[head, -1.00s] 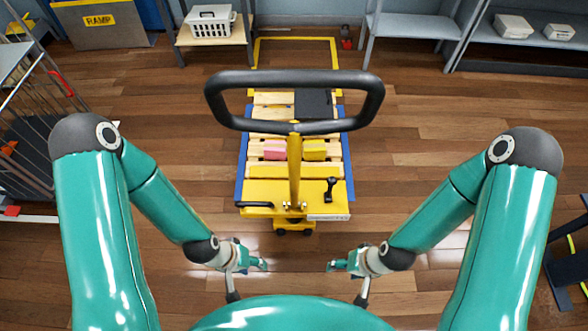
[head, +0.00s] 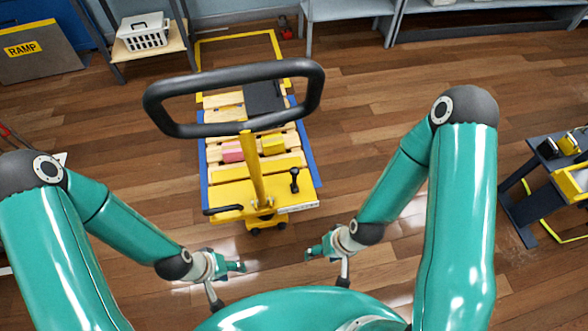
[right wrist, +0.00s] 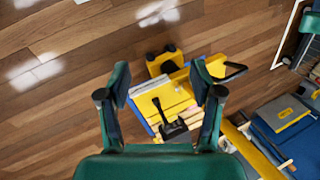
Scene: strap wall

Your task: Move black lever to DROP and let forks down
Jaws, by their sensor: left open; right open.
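The yellow pallet jack (head: 230,196) stands in front of me with its black loop handle (head: 235,97) upright on a yellow post. The small black lever (head: 294,180) stands on the right of its yellow top, above a pale label strip (head: 298,208) too small to read. In the right wrist view the lever (right wrist: 161,112) shows between the fingers, some distance beyond them. My right gripper (head: 318,250) is open and empty, below and right of the jack, apart from it. My left gripper (head: 232,266) is open and empty, below the jack's front. The forks are hidden under the pallet.
A wooden pallet (head: 213,128) with blue edges bears a pink block (head: 232,152), a yellow block (head: 272,145) and a dark panel (head: 263,97). A dark stand (head: 520,200) is at the right. Shelves line the back. Floor right of the jack is clear.

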